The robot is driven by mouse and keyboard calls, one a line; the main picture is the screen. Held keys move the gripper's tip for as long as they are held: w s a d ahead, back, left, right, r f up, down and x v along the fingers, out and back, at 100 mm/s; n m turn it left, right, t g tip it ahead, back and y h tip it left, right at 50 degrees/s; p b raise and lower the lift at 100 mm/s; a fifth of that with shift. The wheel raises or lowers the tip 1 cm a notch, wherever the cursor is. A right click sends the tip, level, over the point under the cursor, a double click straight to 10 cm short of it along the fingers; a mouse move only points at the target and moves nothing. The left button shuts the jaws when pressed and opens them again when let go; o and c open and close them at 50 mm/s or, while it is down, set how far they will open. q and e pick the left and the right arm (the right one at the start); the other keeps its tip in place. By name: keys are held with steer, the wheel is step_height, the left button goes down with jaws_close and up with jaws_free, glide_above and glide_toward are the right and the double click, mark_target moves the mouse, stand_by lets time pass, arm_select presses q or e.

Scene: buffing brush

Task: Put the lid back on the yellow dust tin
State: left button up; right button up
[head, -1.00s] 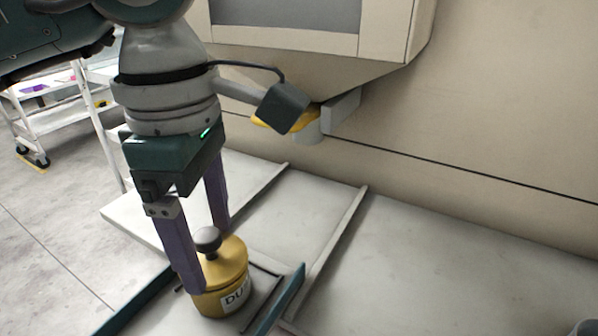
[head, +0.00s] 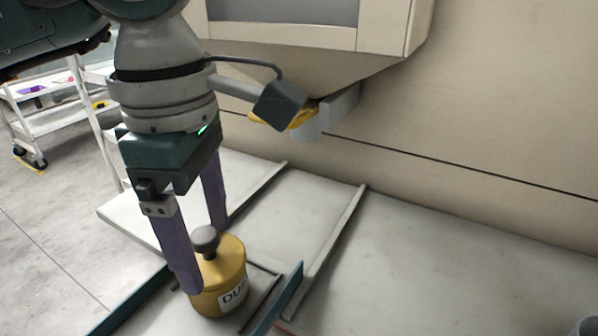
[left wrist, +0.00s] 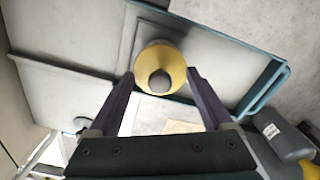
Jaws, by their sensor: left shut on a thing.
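The yellow dust tin (head: 207,303) stands upright on the bench, its white label partly readable as "DU". Its yellow lid (head: 226,252), with a dark round knob (head: 205,240), sits on top of the tin. Any gap at the seam is too small to tell. My left gripper (head: 208,258) comes down from above, its purple fingers on either side of the lid, shut on it. In the left wrist view the lid (left wrist: 172,60) and knob (left wrist: 160,82) lie between the fingertips (left wrist: 161,73). The near finger hides part of the tin's left side. My right gripper is not in view.
A teal-edged tray (head: 284,301) surrounds the tin's spot. Raised strips (head: 338,240) divide the pale bench, which is clear to the right. A beige cabinet (head: 390,70) overhangs behind. A white trolley (head: 50,115) stands at the left.

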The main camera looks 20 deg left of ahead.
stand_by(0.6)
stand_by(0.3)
arm_select(q)
steer(key=o, duration=1.1)
steer(key=shift+r, duration=0.1)
steer(key=shift+r+p, duration=2.55)
steer(key=shift+r, duration=0.9)
jaws_close()
